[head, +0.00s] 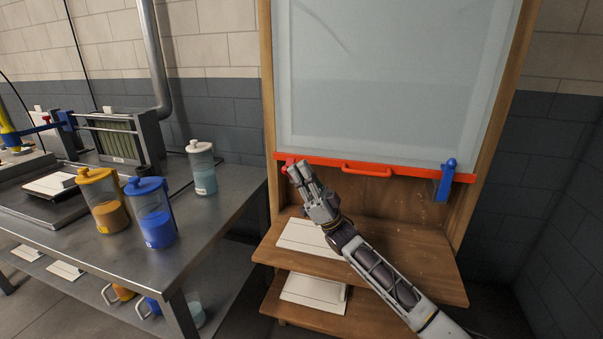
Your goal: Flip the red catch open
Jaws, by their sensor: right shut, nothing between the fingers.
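The red catch (284,159) is at the left end of the red bar (408,172) along the bottom of a large framed, translucent panel (390,75). My right gripper (299,171) is shut and empty, with its fingertips right at the catch and partly covering it. I cannot tell whether they touch. A blue catch (447,177) stands upright at the bar's right end. A red handle (366,170) is at the bar's middle. My left gripper is not in view.
A wooden cabinet with shelves (400,255) holding white panels stands below the bar. A metal table (105,250) at the left carries orange (108,212), blue (155,226) and pale blue (203,178) containers. Space right of the cabinet is clear.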

